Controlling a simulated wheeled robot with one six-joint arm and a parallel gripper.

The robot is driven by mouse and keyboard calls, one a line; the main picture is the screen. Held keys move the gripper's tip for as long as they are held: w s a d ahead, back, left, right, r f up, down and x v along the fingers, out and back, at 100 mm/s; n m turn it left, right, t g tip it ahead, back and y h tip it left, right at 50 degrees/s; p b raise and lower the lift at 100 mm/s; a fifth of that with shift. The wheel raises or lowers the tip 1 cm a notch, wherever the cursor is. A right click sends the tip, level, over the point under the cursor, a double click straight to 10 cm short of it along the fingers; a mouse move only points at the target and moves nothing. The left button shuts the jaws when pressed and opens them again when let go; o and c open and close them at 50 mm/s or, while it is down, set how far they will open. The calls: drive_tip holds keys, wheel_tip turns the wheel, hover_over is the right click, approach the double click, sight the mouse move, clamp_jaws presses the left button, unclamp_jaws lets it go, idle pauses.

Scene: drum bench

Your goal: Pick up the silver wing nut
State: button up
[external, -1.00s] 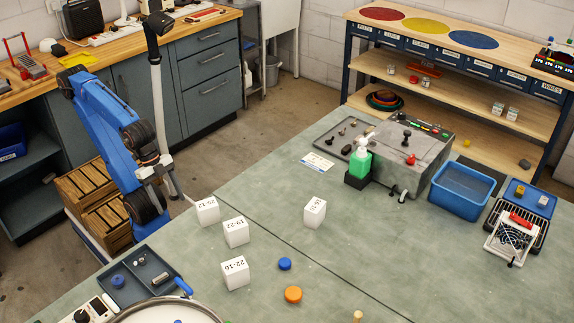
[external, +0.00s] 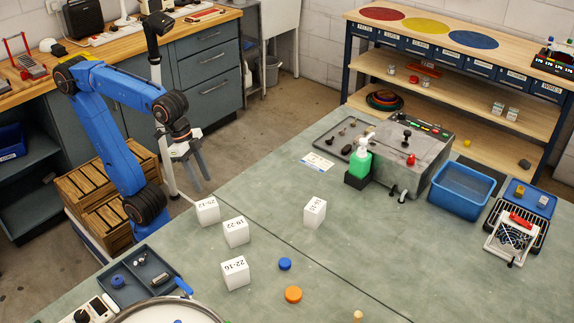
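My gripper (external: 198,180) hangs above the left edge of the green-grey bench (external: 340,265), pointing down. Its two grey fingers look spread apart, with nothing visible between them. I cannot pick out the silver wing nut for certain at this size. Small dark and metallic pieces lie in the grey tray (external: 332,153) at the back of the bench. The dark divided tray (external: 135,292) at the lower left holds a blue knob (external: 117,281) and other small parts. My gripper is apart from both trays.
White numbered cubes (external: 235,233) stand near my gripper. A blue cap (external: 285,264) and an orange cap (external: 293,294) lie in front. A green bottle (external: 361,163), a grey machine (external: 412,160) and a blue bin (external: 461,190) stand farther right. The bench middle is mostly clear.

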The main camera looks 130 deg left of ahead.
drive_tip(key=w+a+r+n+g, duration=0.1)
drive_tip(key=w+a+r+n, duration=0.3)
drive_tip(key=w+a+r, duration=0.5)
drive_tip(key=n+g, duration=0.3)
drive_tip(key=n, duration=0.6)
approach(342, 132)
drive_tip(key=shift+s+d+f+h, duration=0.1)
drive_tip(key=shift+s+h, duration=0.1)
drive_tip(key=shift+h, duration=0.2)
drive_tip(key=shift+s+a+f+n, duration=0.1)
drive_tip(key=shift+a+f+n, duration=0.05)
drive_tip(key=shift+a+n, duration=0.15)
drive_tip(key=shift+f, duration=3.65)
clamp_jaws()
